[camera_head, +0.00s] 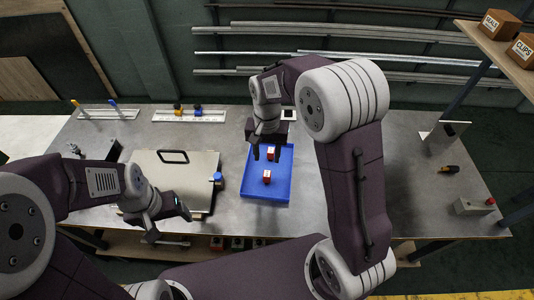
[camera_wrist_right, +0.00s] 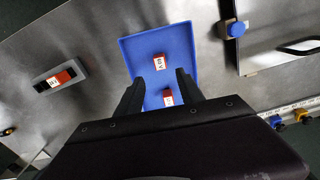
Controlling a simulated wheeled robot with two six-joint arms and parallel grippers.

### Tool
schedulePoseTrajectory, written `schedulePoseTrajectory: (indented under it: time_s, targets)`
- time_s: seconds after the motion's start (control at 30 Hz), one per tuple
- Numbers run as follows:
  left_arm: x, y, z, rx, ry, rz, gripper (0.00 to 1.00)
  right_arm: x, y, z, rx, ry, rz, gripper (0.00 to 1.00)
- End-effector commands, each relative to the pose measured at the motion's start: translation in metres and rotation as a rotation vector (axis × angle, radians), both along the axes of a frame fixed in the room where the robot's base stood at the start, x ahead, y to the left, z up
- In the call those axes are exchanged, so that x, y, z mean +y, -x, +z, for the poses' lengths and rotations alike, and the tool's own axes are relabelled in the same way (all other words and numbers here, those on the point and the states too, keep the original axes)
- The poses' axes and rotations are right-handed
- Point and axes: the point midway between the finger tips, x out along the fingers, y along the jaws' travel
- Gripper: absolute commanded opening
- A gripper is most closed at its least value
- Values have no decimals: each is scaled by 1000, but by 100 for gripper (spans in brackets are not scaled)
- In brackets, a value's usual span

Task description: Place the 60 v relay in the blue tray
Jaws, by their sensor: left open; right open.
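The blue tray (camera_head: 249,190) lies on the grey metal bench, right of a closed case. It also shows in the right wrist view (camera_wrist_right: 130,50). Two small red-and-white labelled blocks that look like relays lie in it, one nearer the front (camera_head: 267,177) (camera_wrist_right: 160,62) and one nearer the back (camera_head: 271,153) (camera_wrist_right: 168,97). Their label text is too small to read surely. My right gripper (camera_head: 267,155) is open over the back of the tray, its fingers either side of the back relay in view; neither appears gripped. My left gripper (camera_head: 169,222) is open and empty by the case's front.
A grey holder with a red-and-white block (camera_wrist_right: 55,78) sits beside the tray in the right wrist view. The beige case (camera_head: 178,165) fills the bench left of the tray. A grey box with a red button (camera_head: 475,206) and a screwdriver (camera_head: 446,169) lie right.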

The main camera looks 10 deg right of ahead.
Motion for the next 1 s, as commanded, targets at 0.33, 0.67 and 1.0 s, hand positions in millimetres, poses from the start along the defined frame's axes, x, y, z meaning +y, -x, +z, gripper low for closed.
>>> schedulePoseTrajectory:
  time_s: [0.33, 0.67, 1.0]
  targets:
    - [0, 0, 0, 0, 0, 0, 80, -32, 56, -3, -47, -10, 151, 45]
    - [0, 0, 0, 0, 0, 0, 80, -58, 132, -20, -116, 4, 361, 45]
    - [0, 0, 0, 0, 0, 0, 80, -58, 132, -20, -114, 3, 360, 45]
